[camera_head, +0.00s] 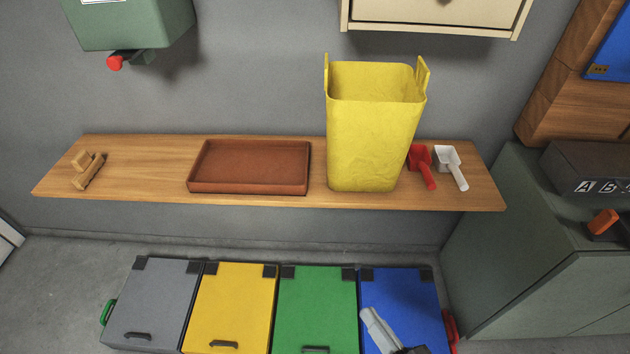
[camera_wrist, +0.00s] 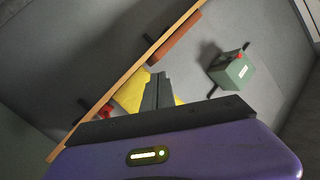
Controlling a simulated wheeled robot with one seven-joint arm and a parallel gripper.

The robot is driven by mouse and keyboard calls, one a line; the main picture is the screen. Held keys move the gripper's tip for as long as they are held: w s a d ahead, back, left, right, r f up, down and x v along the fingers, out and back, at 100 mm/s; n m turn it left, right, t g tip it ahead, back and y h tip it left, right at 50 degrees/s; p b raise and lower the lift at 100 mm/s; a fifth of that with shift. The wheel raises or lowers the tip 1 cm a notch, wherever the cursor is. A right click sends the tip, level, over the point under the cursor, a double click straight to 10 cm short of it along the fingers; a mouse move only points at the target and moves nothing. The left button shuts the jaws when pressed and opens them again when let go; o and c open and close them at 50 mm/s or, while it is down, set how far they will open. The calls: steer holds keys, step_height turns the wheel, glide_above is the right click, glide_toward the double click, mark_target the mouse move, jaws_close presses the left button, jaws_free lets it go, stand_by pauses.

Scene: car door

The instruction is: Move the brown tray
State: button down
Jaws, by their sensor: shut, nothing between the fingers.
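The brown tray (camera_head: 250,169) is a shallow rectangular tray with low walls. It lies flat on the wooden wall shelf, left of the yellow bin, and looks empty. In the wrist view the tray (camera_wrist: 180,38) shows as a brown strip beyond the shelf edge. My gripper (camera_head: 368,314) is low in the head view, in front of the blue lidded bin and apart from the tray. Its dark fingers (camera_wrist: 157,78) are together in the wrist view, with nothing between them.
On the wooden shelf (camera_head: 130,172) stand a yellow bin (camera_head: 370,142), red (camera_head: 421,165) and white (camera_head: 450,165) scoops, and a small wooden item (camera_head: 88,170). A green box (camera_head: 130,22) hangs above left. Several coloured lidded bins (camera_head: 235,300) stand below. A cabinet (camera_head: 520,235) is at right.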

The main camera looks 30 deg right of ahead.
steer(key=w+d+f+m+h, duration=0.1)
steer(key=w+d+m, duration=0.15)
steer(key=w, duration=0.25)
steer(key=w+d+f+m+h+p, duration=0.1)
steer(key=w+m, duration=0.2)
steer(key=w, duration=0.3)
steer(key=w+d+f+m+h, duration=0.1)
steer(key=w+f+m, duration=0.15)
steer(key=w, duration=0.25)
steer(key=m+h+p, duration=0.1)
steer(key=m+h, duration=0.1)
steer(key=m, duration=0.5)
glide_toward(314, 188)
steer(key=r, duration=0.2)
steer(key=b+x, duration=0.2)
steer(key=x, duration=0.8)
steer(key=shift+s, duration=0.1)
